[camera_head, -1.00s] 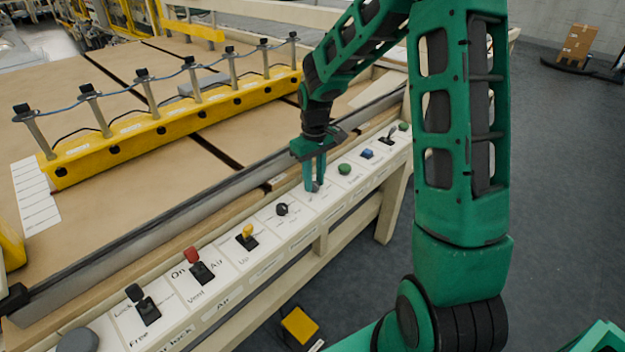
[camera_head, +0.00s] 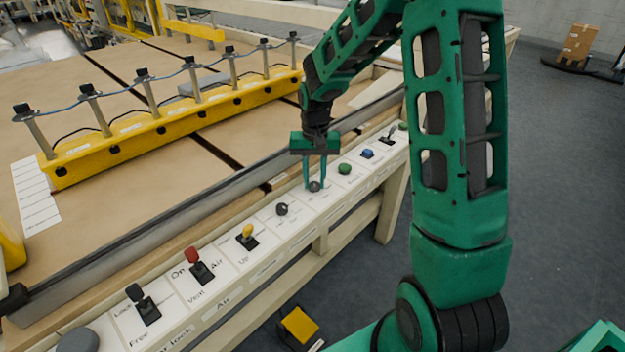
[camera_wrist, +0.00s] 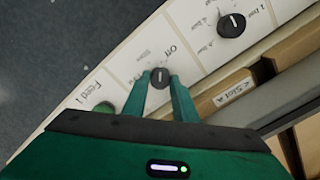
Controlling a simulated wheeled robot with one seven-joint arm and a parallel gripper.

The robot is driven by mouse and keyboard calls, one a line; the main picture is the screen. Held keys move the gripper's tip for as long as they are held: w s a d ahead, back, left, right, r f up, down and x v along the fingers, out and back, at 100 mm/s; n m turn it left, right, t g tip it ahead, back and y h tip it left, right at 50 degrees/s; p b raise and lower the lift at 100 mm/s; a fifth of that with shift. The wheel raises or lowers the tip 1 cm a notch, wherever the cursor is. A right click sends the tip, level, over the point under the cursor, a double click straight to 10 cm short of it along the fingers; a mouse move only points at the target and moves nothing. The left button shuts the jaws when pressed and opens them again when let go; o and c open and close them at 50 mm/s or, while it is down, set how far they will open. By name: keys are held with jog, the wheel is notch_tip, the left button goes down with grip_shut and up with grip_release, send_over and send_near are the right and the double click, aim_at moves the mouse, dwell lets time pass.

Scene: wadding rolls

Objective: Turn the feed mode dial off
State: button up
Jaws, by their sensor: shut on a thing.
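The feed mode dial (camera_head: 314,186) is a small dark round knob on a white label plate in the control row. In the wrist view the dial (camera_wrist: 160,76) shows a light pointer line, roughly upright in the picture, with the word "Off" printed just above it. My gripper (camera_head: 316,184) points down over the plate, and its green fingers are shut on the dial, one on each side. In the wrist view the fingertips of my gripper (camera_wrist: 160,77) flank the knob. Small print beside the dial is too blurred to read.
A similar black dial (camera_head: 282,209) sits to the left; it also shows in the wrist view (camera_wrist: 231,25). A green button (camera_head: 344,169) is close on the right. Yellow (camera_head: 247,236) and red (camera_head: 193,256) levers stand further left. A metal rail (camera_head: 200,222) runs behind the row.

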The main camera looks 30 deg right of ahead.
aim_at(314, 183)
jog(key=shift+a+m, duration=0.1)
jog(key=shift+m, duration=1.8)
jog(key=o, duration=1)
jog(key=shift+o, duration=0.2)
jog(key=shift+r, duration=0.15)
notch_tip(314, 183, up, 10)
jog(key=shift+r, duration=0.25)
